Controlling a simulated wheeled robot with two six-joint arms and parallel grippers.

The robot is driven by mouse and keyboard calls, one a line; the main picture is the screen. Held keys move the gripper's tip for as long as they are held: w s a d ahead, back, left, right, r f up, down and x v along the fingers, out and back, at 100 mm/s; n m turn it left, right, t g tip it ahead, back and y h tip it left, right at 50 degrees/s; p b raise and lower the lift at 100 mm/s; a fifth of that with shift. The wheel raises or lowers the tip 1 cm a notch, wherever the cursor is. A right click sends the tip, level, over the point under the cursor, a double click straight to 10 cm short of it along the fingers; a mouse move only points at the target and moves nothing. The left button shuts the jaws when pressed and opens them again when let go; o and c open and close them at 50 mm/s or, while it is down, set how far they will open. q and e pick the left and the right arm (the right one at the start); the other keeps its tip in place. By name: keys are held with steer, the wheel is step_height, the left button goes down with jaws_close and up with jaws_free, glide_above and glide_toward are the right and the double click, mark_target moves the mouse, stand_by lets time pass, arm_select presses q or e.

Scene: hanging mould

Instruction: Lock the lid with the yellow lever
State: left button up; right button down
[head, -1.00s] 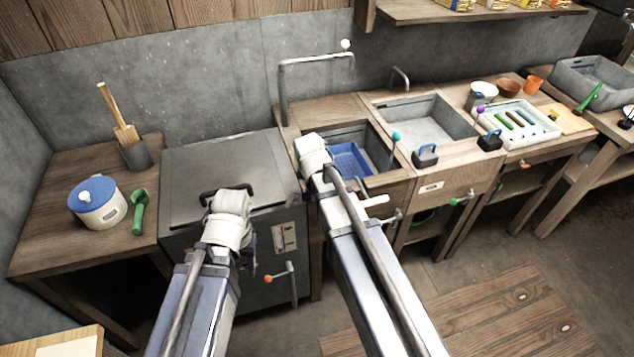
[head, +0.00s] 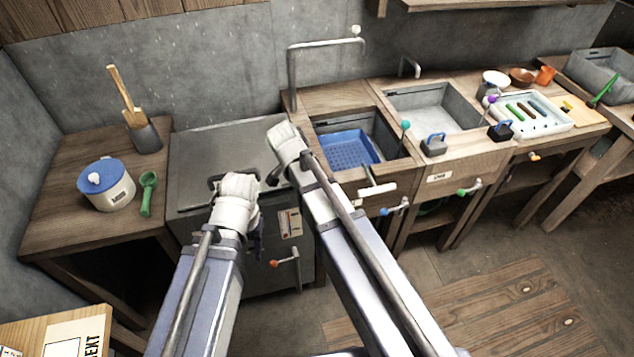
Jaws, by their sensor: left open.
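A grey chest with a flat grey lid (head: 225,145) stands left of centre, and the lid lies down on it. A black handle (head: 214,184) shows on the lid's front part, partly behind my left wrist. A lever with an orange knob (head: 284,263) is on the chest's front; I cannot make out a clearly yellow lever. My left gripper (head: 257,238) is open at the chest's front edge, mostly hidden by its wrist. My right gripper (head: 273,178) is over the lid's right side, mostly behind its own wrist; its jaws cannot be read.
A sink with a blue basket (head: 347,149) is right of the chest, beneath a bent pipe (head: 292,75). A white pot with a blue lid (head: 106,185) and a green scoop (head: 148,193) stand on the left table. Levers (head: 396,208) stick out from the counter's front.

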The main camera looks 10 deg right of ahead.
steer(key=shift+s+a, duration=0.1)
steer(key=shift+a, duration=0.2)
steer(key=shift+d, duration=0.1)
stand_by(0.5)
step_height(320, 180, up, 10)
steer(key=p, duration=1)
steer(key=shift+d, duration=0.15)
